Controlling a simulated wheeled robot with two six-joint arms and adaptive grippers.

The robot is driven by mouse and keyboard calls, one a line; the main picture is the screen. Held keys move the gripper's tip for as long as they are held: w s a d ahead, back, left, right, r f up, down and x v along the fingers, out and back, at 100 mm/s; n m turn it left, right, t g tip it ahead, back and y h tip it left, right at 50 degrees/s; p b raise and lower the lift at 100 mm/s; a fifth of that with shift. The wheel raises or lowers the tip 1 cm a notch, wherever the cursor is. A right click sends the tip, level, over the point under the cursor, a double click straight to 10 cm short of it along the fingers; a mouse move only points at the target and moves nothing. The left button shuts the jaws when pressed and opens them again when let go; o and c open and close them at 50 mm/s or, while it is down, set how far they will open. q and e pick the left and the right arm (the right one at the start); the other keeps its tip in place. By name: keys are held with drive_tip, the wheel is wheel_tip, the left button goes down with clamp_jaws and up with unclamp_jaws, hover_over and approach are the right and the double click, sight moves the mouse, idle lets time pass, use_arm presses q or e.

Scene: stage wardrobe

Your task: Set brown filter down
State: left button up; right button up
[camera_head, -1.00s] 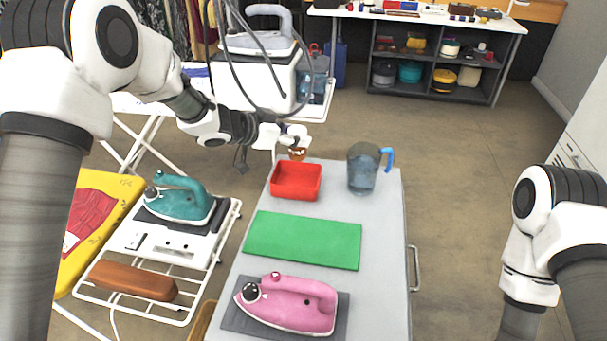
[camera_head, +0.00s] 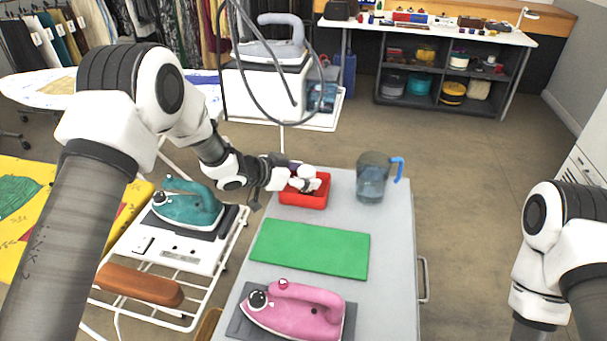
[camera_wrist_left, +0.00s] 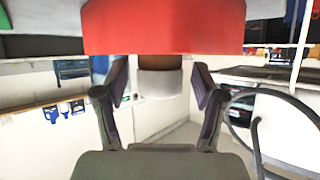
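The brown filter (camera_wrist_left: 160,68) shows in the left wrist view as a small brown piece with a pale band, between my left fingers. The red tray's wall (camera_wrist_left: 165,28) hides part of it. My left gripper (camera_wrist_left: 160,82) is open around it, with a narrow gap at each side. In the head view my left gripper (camera_head: 303,181) is at the red tray (camera_head: 303,201), over its inside, and covers most of the filter. My right gripper is out of view; only my right arm shows at the right edge.
On the grey table (camera_head: 392,235) stand a blue-handled jug (camera_head: 371,180) right of the tray, a green mat (camera_head: 310,248) in front, and a pink iron (camera_head: 297,309) nearest me. A teal iron (camera_head: 188,207) stands on a rack at the left. The table's right side is clear.

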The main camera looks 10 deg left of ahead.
use_arm(q)
drive_tip(key=shift+r, duration=0.2)
drive_tip(key=v, duration=1.2)
drive_tip(key=shift+a, duration=0.1)
